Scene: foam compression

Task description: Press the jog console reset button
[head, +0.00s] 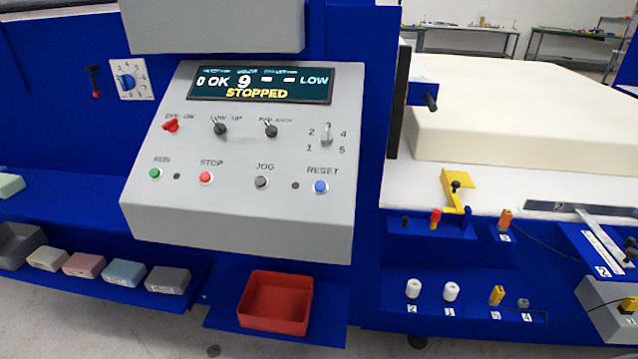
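The grey jog console (240,215) stands in the middle of the head view with a sloped face. Its blue reset button (320,187) sits at the lower right of the face, under the label RESET. To its left are a dark grey jog button (261,182), a red stop button (206,177) and a green run button (155,173). The display (262,84) reads OK, 9, LOW and STOPPED. Nothing covers the reset button. Neither of my grippers shows in the view.
A red bin (275,302) sits on a blue shelf below the console. Several foam blocks (125,272) lie on a shelf at lower left. A big cream foam slab (520,115) lies on the white table at right. A yellow clamp (456,190) stands at the table's front edge.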

